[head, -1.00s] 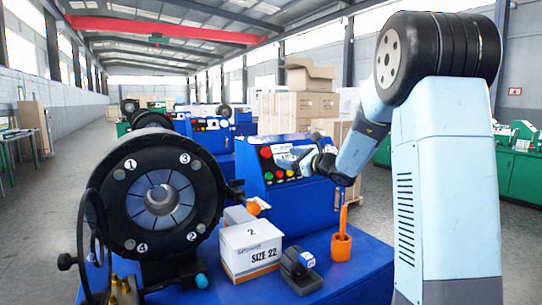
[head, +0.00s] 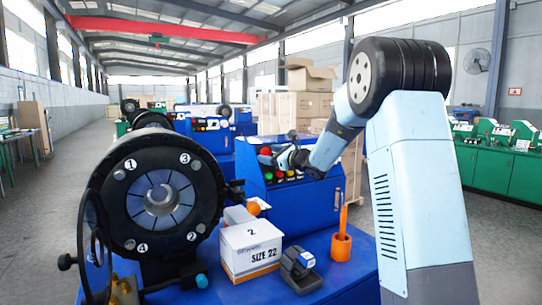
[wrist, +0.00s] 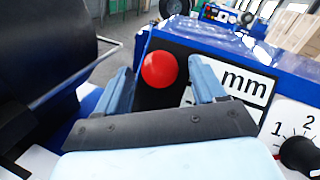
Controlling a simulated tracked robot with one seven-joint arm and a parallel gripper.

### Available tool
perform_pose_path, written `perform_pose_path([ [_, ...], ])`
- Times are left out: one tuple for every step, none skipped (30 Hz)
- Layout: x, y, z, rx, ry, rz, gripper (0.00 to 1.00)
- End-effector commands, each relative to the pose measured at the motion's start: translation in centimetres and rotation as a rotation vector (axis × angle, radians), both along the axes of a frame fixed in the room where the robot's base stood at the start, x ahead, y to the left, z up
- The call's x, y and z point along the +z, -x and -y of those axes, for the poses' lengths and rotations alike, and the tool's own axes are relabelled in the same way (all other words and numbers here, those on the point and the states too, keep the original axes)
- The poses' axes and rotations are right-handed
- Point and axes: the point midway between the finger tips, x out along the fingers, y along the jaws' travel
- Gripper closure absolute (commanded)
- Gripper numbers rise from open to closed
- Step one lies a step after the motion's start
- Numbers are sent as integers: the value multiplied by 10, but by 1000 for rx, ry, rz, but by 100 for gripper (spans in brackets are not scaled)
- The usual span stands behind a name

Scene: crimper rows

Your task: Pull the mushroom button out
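The red mushroom button (wrist: 160,69) sits on the blue control panel (wrist: 228,40), between my two light-blue fingers in the wrist view. My gripper (wrist: 162,86) is open, with one finger to each side of the button in the picture. Neither finger clearly touches it. In the head view the button (head: 265,151) is a small red dot at the panel's upper left, and my gripper (head: 270,159) is right at it. The exact gap to the button cannot be told there.
A dial (wrist: 300,152) and an "mm" display label (wrist: 246,84) lie to the button's right. The large black crimper head (head: 160,198) stands at left. A white box (head: 250,250), a dark block tool (head: 300,270) and an orange holder (head: 341,246) stand on the blue bench.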

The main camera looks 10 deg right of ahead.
Motion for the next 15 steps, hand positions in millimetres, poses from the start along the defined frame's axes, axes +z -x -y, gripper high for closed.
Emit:
perform_pose_path([
  [0, 0, 0, 0, 0, 0, 35],
  [0, 0, 0, 0, 0, 0, 38],
  [0, 0, 0, 0, 0, 0, 42],
  [0, 0, 0, 0, 0, 0, 45],
  [0, 0, 0, 0, 0, 0, 48],
  [0, 0, 0, 0, 0, 0, 52],
  [0, 0, 0, 0, 0, 0, 54],
  [0, 0, 0, 0, 0, 0, 57],
  [0, 0, 0, 0, 0, 0, 61],
  [0, 0, 0, 0, 0, 0, 64],
  [0, 0, 0, 0, 0, 0, 67],
  [0, 0, 0, 0, 0, 0, 71],
  [0, 0, 0, 0, 0, 0, 74],
  [0, 0, 0, 0, 0, 0, 76],
  [0, 0, 0, 0, 0, 0, 80],
])
